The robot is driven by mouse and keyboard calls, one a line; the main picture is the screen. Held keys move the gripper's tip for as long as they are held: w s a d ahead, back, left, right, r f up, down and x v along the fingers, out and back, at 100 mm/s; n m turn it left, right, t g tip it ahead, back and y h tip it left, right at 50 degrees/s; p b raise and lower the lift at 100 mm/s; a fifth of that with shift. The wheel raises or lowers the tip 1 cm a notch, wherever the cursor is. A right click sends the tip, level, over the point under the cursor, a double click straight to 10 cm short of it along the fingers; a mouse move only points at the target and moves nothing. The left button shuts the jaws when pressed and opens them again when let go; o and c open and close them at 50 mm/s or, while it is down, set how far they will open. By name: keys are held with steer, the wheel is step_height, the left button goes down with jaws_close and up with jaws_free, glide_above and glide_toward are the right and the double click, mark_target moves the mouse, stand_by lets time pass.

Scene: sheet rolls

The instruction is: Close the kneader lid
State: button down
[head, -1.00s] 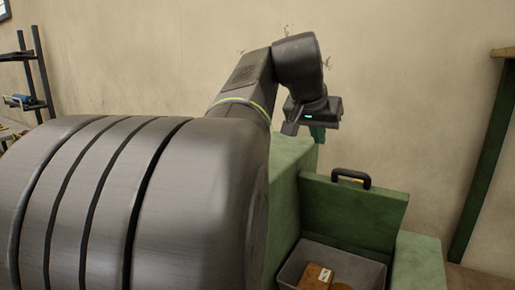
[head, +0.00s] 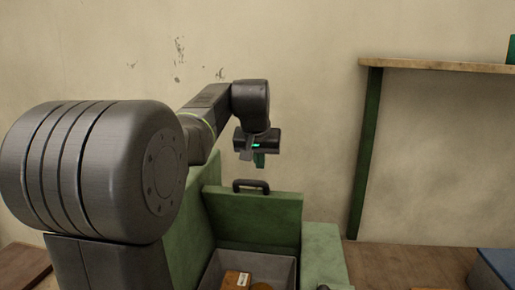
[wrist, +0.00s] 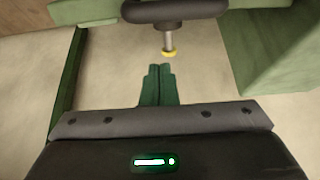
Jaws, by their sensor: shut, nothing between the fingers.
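The green kneader lid (head: 258,220) stands open and upright at the back of the kneader in the head view, with a black handle (head: 250,185) on its top edge. The open grey basin (head: 284,268) below it holds a brown box (head: 236,281) and a round tan thing, partly cut off by the frame. My gripper (head: 259,160) is above and a little behind the handle, apart from it. In the wrist view, the gripper's green fingers (wrist: 158,84) are together and empty. The dark handle (wrist: 172,11) and its yellow-ended post show just beyond the fingertips.
The green kneader body (head: 323,255) stands around the basin. A wooden shelf (head: 440,65) on a green post is at the right by the wall. A blue-topped box (head: 500,265) sits at the lower right. The floor between is clear.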

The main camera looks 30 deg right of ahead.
mark_target(258, 193)
steer(key=shift+s+a+f, duration=0.9)
steer(key=shift+s, duration=0.15)
steer(key=shift+s+a+f, duration=0.1)
steer(key=shift+f, duration=0.1)
